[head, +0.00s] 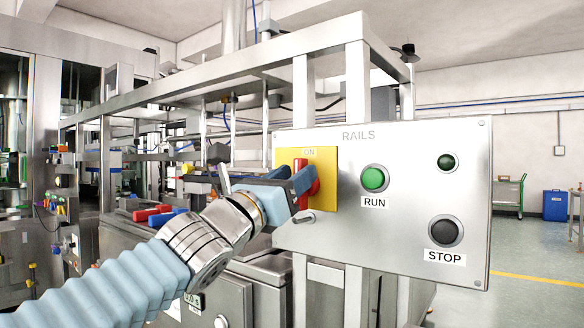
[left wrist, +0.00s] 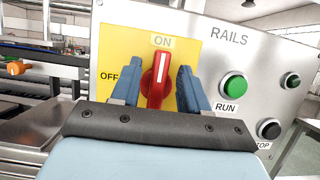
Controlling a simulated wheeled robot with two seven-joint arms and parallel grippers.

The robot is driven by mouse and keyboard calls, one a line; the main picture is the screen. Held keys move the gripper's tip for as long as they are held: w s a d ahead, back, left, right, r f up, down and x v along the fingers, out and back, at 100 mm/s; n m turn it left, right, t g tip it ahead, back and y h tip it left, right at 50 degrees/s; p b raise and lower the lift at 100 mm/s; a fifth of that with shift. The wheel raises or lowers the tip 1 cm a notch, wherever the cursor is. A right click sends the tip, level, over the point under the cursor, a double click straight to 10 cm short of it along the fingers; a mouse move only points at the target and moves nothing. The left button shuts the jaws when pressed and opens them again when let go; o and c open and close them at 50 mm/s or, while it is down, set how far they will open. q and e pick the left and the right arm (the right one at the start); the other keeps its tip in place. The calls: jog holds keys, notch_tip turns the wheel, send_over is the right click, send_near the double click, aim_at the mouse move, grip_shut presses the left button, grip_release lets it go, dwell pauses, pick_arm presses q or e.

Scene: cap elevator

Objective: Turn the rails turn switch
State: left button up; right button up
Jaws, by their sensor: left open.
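The rails turn switch (head: 299,168) is a red knob on a yellow plate (head: 325,158), on the left part of the metal RAILS panel. In the left wrist view the red knob (left wrist: 157,78) stands nearly upright, its white line pointing up to the ON label (left wrist: 162,41). The OFF label (left wrist: 109,77) is to its left. My left gripper (head: 297,188) is at the switch and partly hides it in the head view. Its blue fingers (left wrist: 158,85) are open, one on each side of the knob, with visible gaps. My right gripper is not in view.
Right of the switch, the panel carries a green RUN button (head: 374,178), a black STOP button (head: 445,231) and a small dark green lamp (head: 446,161). A metal machine frame (head: 200,85) stands behind and left of the panel. Open floor (head: 530,265) lies to the right.

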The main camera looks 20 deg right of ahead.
pick_arm(q)
jog(key=shift+d, duration=0.1)
grip_shut()
dwell(0.3)
